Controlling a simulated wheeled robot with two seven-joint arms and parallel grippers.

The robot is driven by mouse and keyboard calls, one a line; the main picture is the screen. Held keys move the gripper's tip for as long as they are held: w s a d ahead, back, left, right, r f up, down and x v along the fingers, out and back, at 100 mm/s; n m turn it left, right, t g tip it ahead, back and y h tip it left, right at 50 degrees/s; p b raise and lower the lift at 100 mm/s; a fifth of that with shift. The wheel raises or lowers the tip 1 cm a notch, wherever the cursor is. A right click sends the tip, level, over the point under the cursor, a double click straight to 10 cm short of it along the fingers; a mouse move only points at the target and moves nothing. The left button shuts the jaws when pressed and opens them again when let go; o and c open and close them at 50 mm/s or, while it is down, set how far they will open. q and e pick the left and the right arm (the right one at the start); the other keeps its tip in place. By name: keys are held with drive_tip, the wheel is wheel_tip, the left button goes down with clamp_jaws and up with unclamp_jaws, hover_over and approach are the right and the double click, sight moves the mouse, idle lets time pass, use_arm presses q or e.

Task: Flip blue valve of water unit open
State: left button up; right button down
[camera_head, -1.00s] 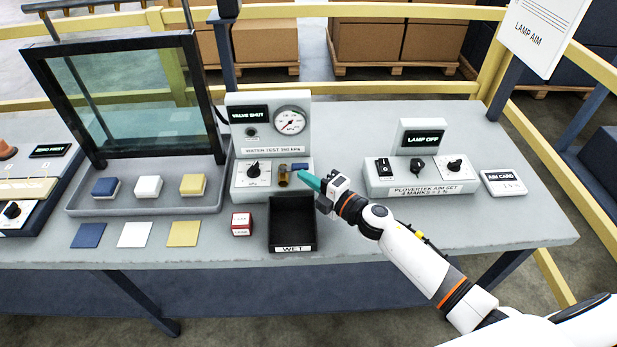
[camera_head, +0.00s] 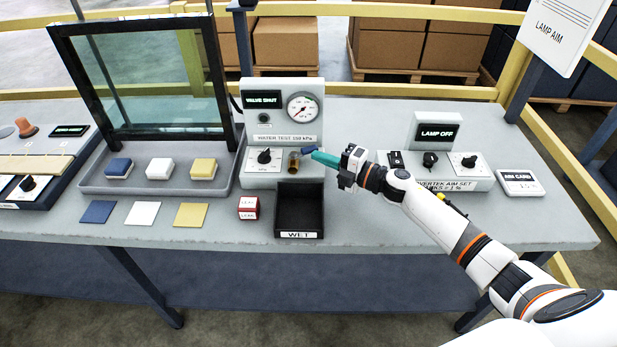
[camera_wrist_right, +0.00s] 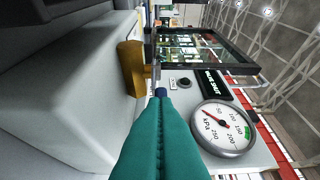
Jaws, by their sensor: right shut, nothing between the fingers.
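The water unit (camera_head: 283,133) stands at the table's middle, with a round gauge and a display reading VALVE SHUT. Its brass valve body (camera_head: 294,161) is on the lower front box, and the blue valve handle (camera_head: 309,150) sticks out to the right, slightly tilted up. My right gripper (camera_head: 316,155) is shut and empty, its teal fingertips at the handle's right end. In the right wrist view the blue handle (camera_wrist_right: 161,92) shows just past the fingertips, beside the brass body (camera_wrist_right: 131,67); the fingers hide part of it, and I cannot tell whether they touch. My left gripper is out of view.
A black tray (camera_head: 299,234) marked WET sits below the valve. The lamp unit (camera_head: 462,182) stands to the right, partly behind my right arm. A red and white block (camera_head: 249,208) lies left of the tray. A framed glass panel (camera_head: 145,80) stands at the left.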

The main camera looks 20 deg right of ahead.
sight(316, 147)
drive_tip(key=shift+w+d, duration=0.25)
drive_tip(key=shift+w, duration=0.05)
drive_tip(key=shift+w+d, duration=0.1)
drive_tip(key=shift+w, duration=0.2)
drive_tip(key=shift+w+d+b, duration=0.25)
drive_tip(key=shift+w+b, duration=0.45)
drive_tip(key=shift+w, duration=1)
drive_tip(key=shift+b, duration=0.3)
drive_tip(key=shift+w, duration=0.1)
wheel_tip(316, 147, up, 10)
drive_tip(key=shift+p, duration=0.7)
